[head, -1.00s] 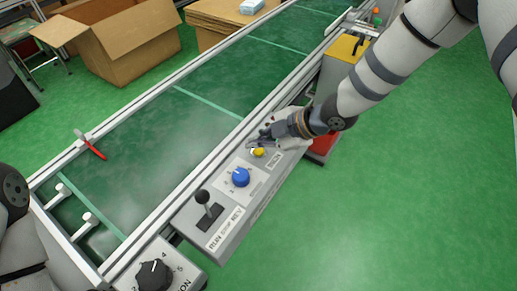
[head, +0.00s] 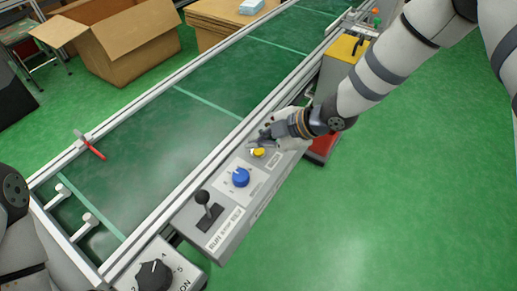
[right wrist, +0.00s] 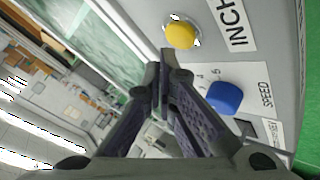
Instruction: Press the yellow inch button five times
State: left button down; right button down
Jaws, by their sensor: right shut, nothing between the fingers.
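The round yellow inch button (head: 259,153) sits on the grey control panel (head: 232,220) along the conveyor's near side. In the right wrist view the yellow button (right wrist: 180,35) is beside the printed label INCH (right wrist: 232,22). My right gripper (head: 256,145) is shut and empty, its fingertips right by the button on its far side. In the right wrist view the fingertips (right wrist: 163,62) end just short of the button's edge; I cannot tell whether they touch it. My left gripper is not in view; only part of my left arm shows at the left edge.
A blue speed knob (head: 240,177) and a black lever (head: 204,198) stand on the same panel. A black dial (head: 154,275) is at the lower left.

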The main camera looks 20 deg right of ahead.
aim_at(258, 153)
jog(key=shift+f, duration=0.1)
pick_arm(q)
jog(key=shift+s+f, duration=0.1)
pick_arm(e)
jog(key=shift+f, duration=0.35)
